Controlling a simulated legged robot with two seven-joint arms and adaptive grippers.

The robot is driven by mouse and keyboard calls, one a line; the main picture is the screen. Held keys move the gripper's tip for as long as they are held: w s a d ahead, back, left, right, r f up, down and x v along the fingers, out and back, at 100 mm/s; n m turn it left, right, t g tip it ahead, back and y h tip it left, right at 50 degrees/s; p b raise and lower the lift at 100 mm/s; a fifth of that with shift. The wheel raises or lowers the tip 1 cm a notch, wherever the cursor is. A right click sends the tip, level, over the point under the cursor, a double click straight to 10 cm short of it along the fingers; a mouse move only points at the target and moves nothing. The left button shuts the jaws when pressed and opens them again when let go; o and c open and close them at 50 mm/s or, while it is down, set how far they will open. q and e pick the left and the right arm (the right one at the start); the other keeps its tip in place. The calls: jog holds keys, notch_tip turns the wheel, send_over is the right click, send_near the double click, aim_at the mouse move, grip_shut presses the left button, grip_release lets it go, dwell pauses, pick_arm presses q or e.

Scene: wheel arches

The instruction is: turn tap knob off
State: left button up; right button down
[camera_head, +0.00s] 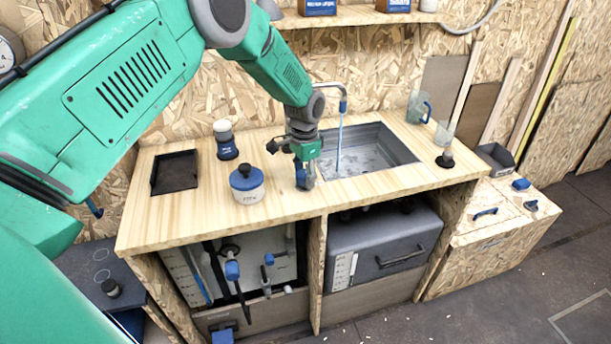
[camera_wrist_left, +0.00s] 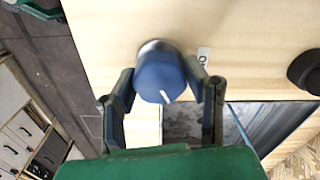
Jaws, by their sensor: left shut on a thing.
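The tap knob (camera_wrist_left: 160,77) is a blue, faceted knob with a white pointer line, set on the wooden counter (camera_head: 215,210). My left gripper (camera_wrist_left: 166,88) is shut on the knob, one finger on each side of it. In the head view my left gripper (camera_head: 304,180) reaches down to the counter just left of the sink (camera_head: 372,150), and only a bit of blue shows between its fingers. The curved tap (camera_head: 344,98) stands at the sink, with a blue stream of water (camera_head: 339,145) below it. A small white label (camera_wrist_left: 204,55) lies beside the knob. My right gripper is not in view.
On the counter left of my arm stand a white pot with a blue lid (camera_head: 247,188), a dark-based jar (camera_head: 226,142) and a black recessed tray (camera_head: 175,172).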

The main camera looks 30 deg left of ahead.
aim_at(305, 172)
pick_arm(q)
jog(key=n, duration=0.6)
jog(key=shift+w+r+n, duration=0.15)
jog(key=shift+w+n, duration=0.05)
jog(key=shift+n, duration=0.1)
jog(key=n, duration=0.6)
jog(key=shift+a, duration=0.1)
jog(key=shift+r+n, duration=0.1)
jog(key=shift+n, duration=0.2)
jog(key=o, duration=1.1)
jog(key=shift+o, duration=0.2)
jog(key=shift+s, duration=0.1)
notch_tip(305, 172, up, 12)
jog(key=shift+f, duration=0.2)
